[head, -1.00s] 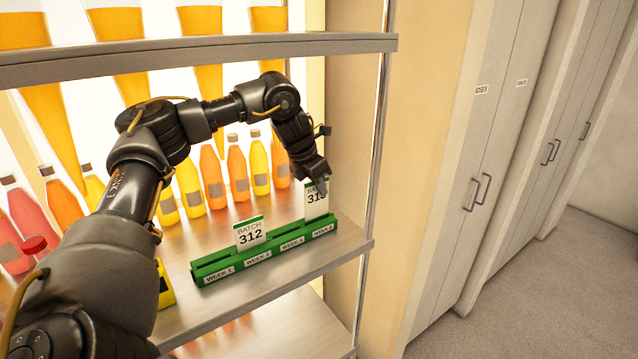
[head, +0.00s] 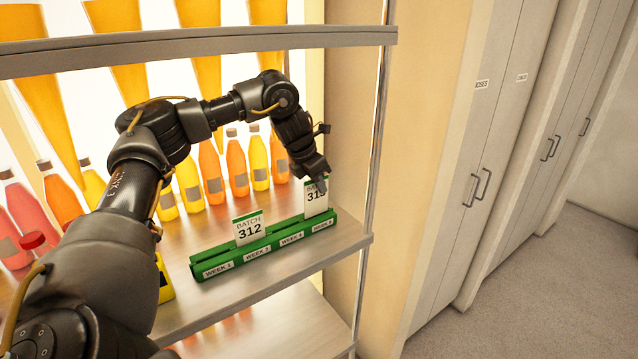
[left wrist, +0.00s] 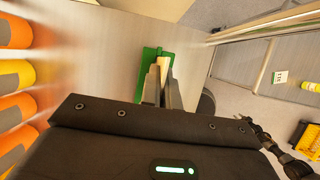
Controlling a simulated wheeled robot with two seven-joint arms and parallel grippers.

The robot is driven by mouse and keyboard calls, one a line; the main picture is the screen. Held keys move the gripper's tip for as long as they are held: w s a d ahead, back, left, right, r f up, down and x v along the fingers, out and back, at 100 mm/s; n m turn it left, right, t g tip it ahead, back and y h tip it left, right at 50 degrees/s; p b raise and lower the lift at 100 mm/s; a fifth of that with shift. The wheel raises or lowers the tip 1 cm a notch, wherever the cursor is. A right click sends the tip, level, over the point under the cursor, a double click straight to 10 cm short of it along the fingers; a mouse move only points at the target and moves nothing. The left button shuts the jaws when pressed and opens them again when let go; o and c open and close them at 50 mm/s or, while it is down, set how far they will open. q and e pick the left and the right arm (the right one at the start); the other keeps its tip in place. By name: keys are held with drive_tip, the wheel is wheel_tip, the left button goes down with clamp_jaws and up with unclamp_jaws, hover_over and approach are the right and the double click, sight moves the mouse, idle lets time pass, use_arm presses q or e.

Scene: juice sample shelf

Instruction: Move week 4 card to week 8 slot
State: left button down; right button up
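A green card holder (head: 265,246) stands on the shelf, with labels reading week 1, week 2, week 4 and week 8 from left to right. A white, green-topped card (head: 316,203), its number partly covered, stands upright at the week 8 end. My left gripper (head: 318,183) is at its top edge and appears shut on it. In the left wrist view the two fingers (left wrist: 161,82) are close together over the green holder (left wrist: 152,55); the card between them is hard to make out. A batch 312 card (head: 249,229) stands above week 2.
Several juice bottles (head: 239,172) stand behind the holder. The upper shelf (head: 200,55) passes above my arm, and a metal post (head: 374,150) stands right of the holder. A yellow object (head: 164,280) is left of it. The shelf front (head: 285,285) is clear.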

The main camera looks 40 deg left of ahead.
sight(316, 197)
use_arm(q)
drive_tip(key=shift+f+b, duration=0.35)
drive_tip(key=shift+f, duration=0.4)
idle(0.6)
drive_tip(key=shift+f, duration=0.7)
drive_tip(key=c, duration=1.6)
unclamp_jaws()
drive_tip(key=shift+r, duration=0.1)
